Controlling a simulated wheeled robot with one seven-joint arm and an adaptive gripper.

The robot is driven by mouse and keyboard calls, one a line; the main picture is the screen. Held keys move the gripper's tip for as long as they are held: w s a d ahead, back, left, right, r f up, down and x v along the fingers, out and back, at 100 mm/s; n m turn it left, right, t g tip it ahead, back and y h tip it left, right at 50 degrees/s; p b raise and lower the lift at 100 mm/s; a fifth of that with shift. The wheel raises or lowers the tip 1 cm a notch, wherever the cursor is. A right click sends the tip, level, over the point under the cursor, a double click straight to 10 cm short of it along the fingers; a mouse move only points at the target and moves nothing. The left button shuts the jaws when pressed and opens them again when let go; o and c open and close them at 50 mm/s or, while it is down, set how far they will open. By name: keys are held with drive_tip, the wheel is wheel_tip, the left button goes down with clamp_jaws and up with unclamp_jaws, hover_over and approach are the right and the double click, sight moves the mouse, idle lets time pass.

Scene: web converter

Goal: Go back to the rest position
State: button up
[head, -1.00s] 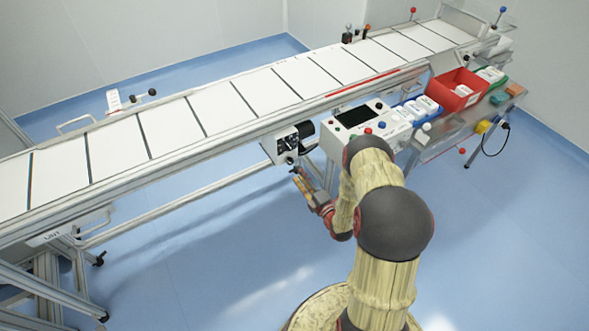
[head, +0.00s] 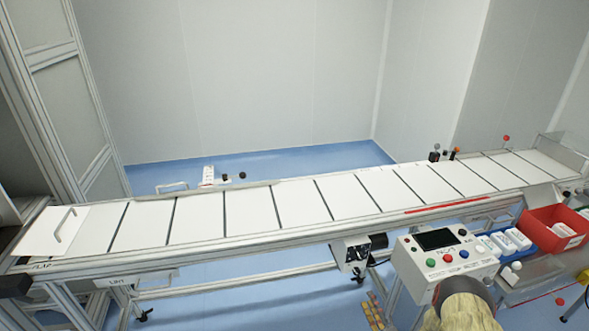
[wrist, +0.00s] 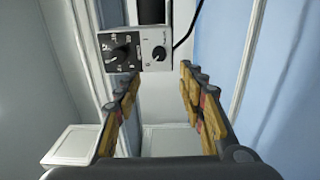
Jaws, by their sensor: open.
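My gripper (wrist: 160,90) is open in the wrist view, its two yellow-padded fingers spread apart with nothing between them. Beyond the fingertips is a grey control box (wrist: 135,48) with dials, apart from the fingers. In the head view only part of my gripper (head: 376,312) shows, at the bottom edge, below the conveyor and left of the control panel (head: 445,255). The same dial box (head: 350,254) hangs under the conveyor's front edge, above my gripper. Most of my arm is out of the head view.
The long conveyor (head: 250,212) with white panels crosses the view. A red bin (head: 556,229) and white bottles (head: 510,241) stand at the right. A white flap with a handle (head: 50,230) is at the left end. Blue floor shows below the conveyor.

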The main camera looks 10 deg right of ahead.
drive_tip(key=s+d+f+m+g+h, duration=0.1)
drive_tip(key=s+f+m+g, duration=0.4)
drive_tip(key=f, duration=0.3)
drive_tip(key=s+d+f+m+g, duration=0.2)
drive_tip(key=s+f+m+g, duration=0.25)
drive_tip(key=f, duration=0.35)
drive_tip(key=s+r+m+g+h, duration=0.1)
drive_tip(key=s+r+m+g, duration=0.25)
drive_tip(key=r, duration=0.45)
drive_tip(key=s+r+m+g, duration=0.3)
drive_tip(key=r+m, duration=0.1)
drive_tip(key=r, duration=0.4)
drive_tip(key=s+a+r+t, duration=0.1)
drive_tip(key=s+a+r, duration=0.2)
drive_tip(key=a+r, duration=0.4)
drive_tip(key=s+a+r+m+t+y+p, duration=0.1)
drive_tip(key=s+a+r, duration=0.2)
drive_tip(key=a+r, duration=0.5)
drive_tip(key=s+a+r+t, duration=0.1)
drive_tip(key=s+a+r, duration=0.3)
drive_tip(key=r, duration=2.3)
drive_tip(key=a, duration=0.3)
drive_tip(key=shift+a+r+t, duration=0.15)
drive_tip(key=shift+a+t, duration=0.05)
drive_tip(key=shift+t, duration=0.1)
